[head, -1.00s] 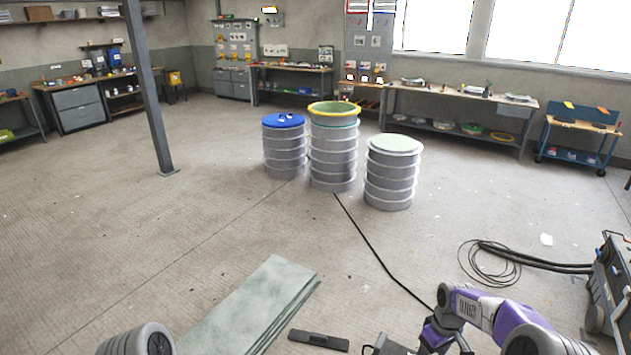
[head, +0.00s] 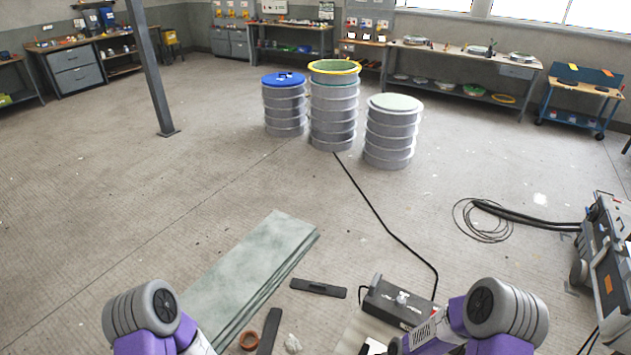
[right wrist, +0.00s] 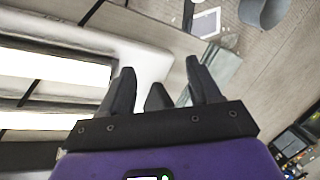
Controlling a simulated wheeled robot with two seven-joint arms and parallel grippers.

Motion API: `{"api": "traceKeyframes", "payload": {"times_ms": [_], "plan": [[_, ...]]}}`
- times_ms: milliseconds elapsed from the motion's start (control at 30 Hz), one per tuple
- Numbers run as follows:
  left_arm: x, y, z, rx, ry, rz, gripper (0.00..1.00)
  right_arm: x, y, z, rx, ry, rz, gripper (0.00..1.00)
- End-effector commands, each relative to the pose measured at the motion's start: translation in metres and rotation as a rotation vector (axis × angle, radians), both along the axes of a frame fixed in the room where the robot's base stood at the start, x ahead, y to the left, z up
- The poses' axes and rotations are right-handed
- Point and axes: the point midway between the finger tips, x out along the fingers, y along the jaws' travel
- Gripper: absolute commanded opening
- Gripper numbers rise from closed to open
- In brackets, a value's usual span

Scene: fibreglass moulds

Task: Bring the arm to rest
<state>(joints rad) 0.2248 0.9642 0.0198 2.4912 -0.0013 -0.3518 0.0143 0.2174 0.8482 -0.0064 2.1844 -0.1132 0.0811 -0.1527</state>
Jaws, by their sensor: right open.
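My right arm (head: 500,312) shows at the lower right of the head view, bent low near the front edge; its gripper is not clear there. In the right wrist view my right gripper (right wrist: 160,80) has its two dark fingers spread apart, with no held object that I can make out. A small dark wedge shape sits between them, and I cannot tell what it is. My left arm (head: 145,310) shows at the lower left of the head view; its gripper is out of view.
Three drums (head: 333,105) stand further off. A wheeled machine (head: 605,260) with a coiled hose is at the right.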

Motion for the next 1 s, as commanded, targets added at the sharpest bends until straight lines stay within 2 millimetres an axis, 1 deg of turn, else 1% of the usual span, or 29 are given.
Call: {"api": "traceKeyframes", "payload": {"times_ms": [33,133,267,300,500,600,700,767,1000], "plan": [[0.000,0.000,0.000,0.000,-0.001,0.000,0.57,-0.025,0.013,-0.009,0.018,0.027,-0.048,0.62],[0.000,0.000,0.000,0.000,-0.001,0.000,0.57,-0.063,0.031,-0.018,0.035,0.057,-0.149,0.62],[0.000,0.000,0.000,0.000,-0.001,0.000,0.57,-0.110,0.046,-0.021,0.038,0.096,-0.269,0.62],[0.001,0.000,-0.017,0.000,-0.002,0.000,0.57,-0.101,0.044,-0.038,0.037,0.080,-0.267,0.62],[0.000,0.000,-0.064,0.000,0.000,0.001,0.57,-0.100,0.043,-0.084,0.036,0.076,-0.263,0.62],[0.000,0.000,-0.082,0.000,0.000,0.000,0.57,-0.099,0.043,-0.102,0.036,0.076,-0.262,0.62],[0.000,0.000,-0.095,0.000,0.000,0.000,0.57,-0.099,0.043,-0.115,0.036,0.076,-0.262,0.62],[0.000,0.000,-0.099,0.000,0.000,0.000,0.57,-0.099,0.043,-0.120,0.036,0.076,-0.261,0.62],[0.000,0.000,-0.102,0.000,-0.001,0.000,0.57,-0.099,0.043,-0.122,0.037,0.076,-0.261,0.62]]}}
